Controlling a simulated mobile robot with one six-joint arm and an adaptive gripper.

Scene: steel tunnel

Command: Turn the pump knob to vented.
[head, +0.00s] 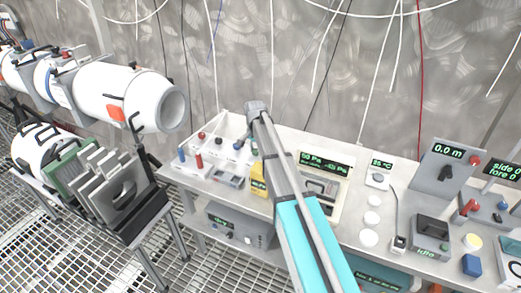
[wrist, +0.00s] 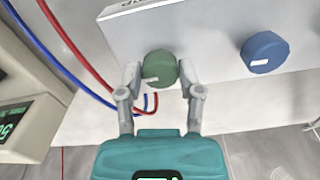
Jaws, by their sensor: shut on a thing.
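In the wrist view a round green knob (wrist: 160,67) sits on the face of a pale panel (wrist: 210,35). Its white mark points left and slightly down. My gripper (wrist: 160,78) has one finger on each side of the green knob and is shut on it. A blue knob (wrist: 264,52) with a white mark is to the right on the same panel, apart from my fingers. No lettering shows which knob is the pump's or where vented is. In the head view my arm reaches over the bench and its gripper cannot be made out.
Red (wrist: 88,68) and blue (wrist: 52,57) cables run close by the left finger. A display box (wrist: 22,110) stands at the left. In the head view the bench (head: 340,228) is crowded with instruments, and a large white cylinder (head: 125,95) stands at the left.

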